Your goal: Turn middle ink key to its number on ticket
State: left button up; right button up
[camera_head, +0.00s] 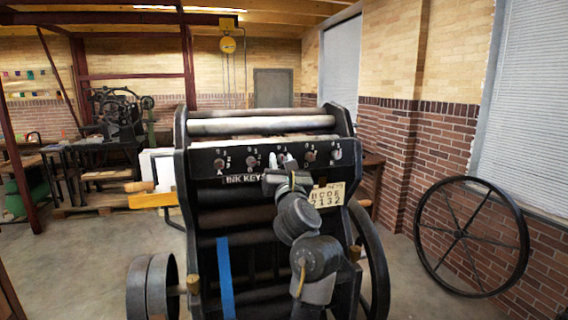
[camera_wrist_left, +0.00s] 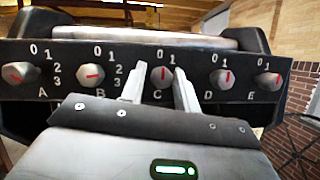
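The middle ink key C (camera_wrist_left: 162,76) is a round dark knob with a red mark, standing about upright under the 0 and 1 of its scale. My left gripper (camera_wrist_left: 161,72) is open, with one finger on each side of key C. The fingertips seem close to the knob; contact cannot be told. In the head view my left gripper (camera_head: 285,161) reaches the key panel (camera_head: 208,161) and partly covers key C. The ticket (camera_head: 327,195) is a cream card on the press, partly hidden by my arm; its lower line seems to read 2132. My right gripper is out of view.
Keys A (camera_wrist_left: 20,75) and B (camera_wrist_left: 92,76) sit left of C; keys D (camera_wrist_left: 221,79) and E (camera_wrist_left: 268,81) sit right. A roller (camera_head: 262,125) lies behind the panel. A large spoked wheel (camera_head: 471,236) stands at the right.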

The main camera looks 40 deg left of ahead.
pick_arm(q)
jog(key=shift+w, duration=0.1)
grip_shut()
jog(key=shift+m+t+h, duration=0.3)
jog(key=shift+m, duration=0.3)
jog(key=shift+m+h, duration=0.3)
jog(key=shift+m, duration=0.6)
jog(key=shift+r+m+t+h+p, duration=0.1)
jog(key=shift+m+t+h+p, duration=0.35)
jog(key=shift+m, duration=0.65)
jog(key=m+h, duration=0.1)
jog(key=m+p, duration=0.1)
jog(key=m, duration=0.1)
jog(key=shift+r+m+t+h, duration=0.1)
jog(key=shift+m+t+h, duration=0.15)
jog(key=shift+m+h, duration=0.1)
jog(key=shift+m+h+p, duration=0.4)
jog(key=shift+m+p, duration=0.35)
jog(key=shift+m, duration=0.1)
